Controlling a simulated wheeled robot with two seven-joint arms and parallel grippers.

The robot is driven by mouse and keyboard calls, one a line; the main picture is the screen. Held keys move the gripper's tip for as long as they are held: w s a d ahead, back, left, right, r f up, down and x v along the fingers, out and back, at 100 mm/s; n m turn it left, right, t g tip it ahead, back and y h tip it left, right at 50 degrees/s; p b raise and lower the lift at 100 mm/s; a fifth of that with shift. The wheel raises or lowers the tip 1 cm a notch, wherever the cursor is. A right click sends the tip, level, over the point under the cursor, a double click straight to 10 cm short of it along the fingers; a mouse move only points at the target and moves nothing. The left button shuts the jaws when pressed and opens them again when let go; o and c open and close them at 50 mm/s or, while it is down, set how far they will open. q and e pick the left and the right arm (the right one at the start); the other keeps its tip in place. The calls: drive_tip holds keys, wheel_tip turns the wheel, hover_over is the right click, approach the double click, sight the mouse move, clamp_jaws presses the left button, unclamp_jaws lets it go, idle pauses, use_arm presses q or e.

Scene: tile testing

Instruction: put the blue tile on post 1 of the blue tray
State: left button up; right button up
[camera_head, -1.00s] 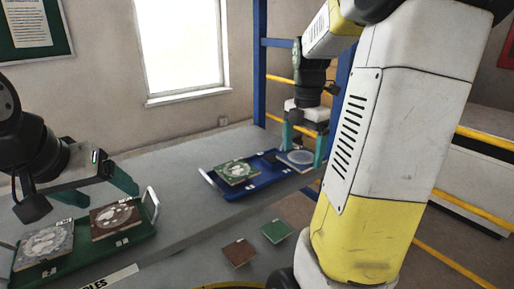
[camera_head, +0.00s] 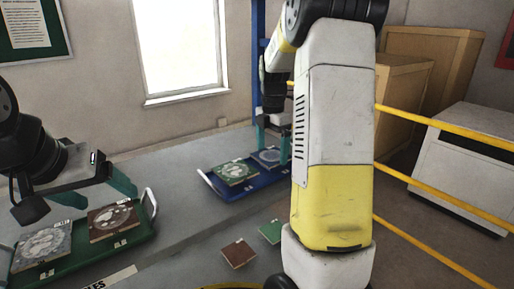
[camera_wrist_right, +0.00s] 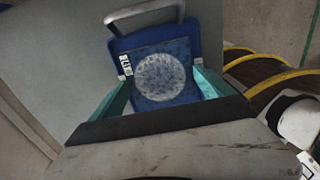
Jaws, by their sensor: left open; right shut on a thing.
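The blue tile (camera_head: 266,158) has a pale round mark and is held in my right gripper (camera_head: 276,146), over the right part of the blue tray (camera_head: 251,188). In the right wrist view the blue tile (camera_wrist_right: 162,77) sits between the two teal fingers, with the blue tray (camera_wrist_right: 120,46) beneath and around it. I cannot tell whether it touches the tray; the post under it is hidden. A green patterned tile (camera_head: 234,172) lies on the tray's left part. My left gripper (camera_head: 100,187) is open and empty above the green tray.
The green tray (camera_head: 140,235) at the left holds a grey-white tile (camera_head: 43,245) and a brown tile (camera_head: 113,220). A loose brown tile (camera_head: 238,253) and a loose green tile (camera_head: 271,231) lie in front. My right arm hides the blue tray's right end.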

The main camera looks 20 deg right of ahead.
sight(272, 155)
drive_tip(key=shift+f, duration=0.1)
drive_tip(key=o, duration=1.3)
wheel_tip(272, 155, up, 11)
drive_tip(key=s+a+r+m+t, duration=0.2)
drive_tip(key=s+a+r+m, duration=0.1)
drive_tip(key=s+m, duration=0.25)
drive_tip(key=s+a+f+m+t+y, duration=0.1)
drive_tip(key=s+a+m, duration=0.3)
drive_tip(key=s+m, duration=0.4)
drive_tip(key=s+a+f+m+t+y, duration=0.1)
drive_tip(key=s+a+f+m+t, duration=0.2)
drive_tip(key=s+m, duration=0.4)
drive_tip(key=shift+s+a+f+m, duration=0.35)
drive_tip(key=shift+s+a+f, duration=0.2)
drive_tip(key=shift+s+a, duration=0.45)
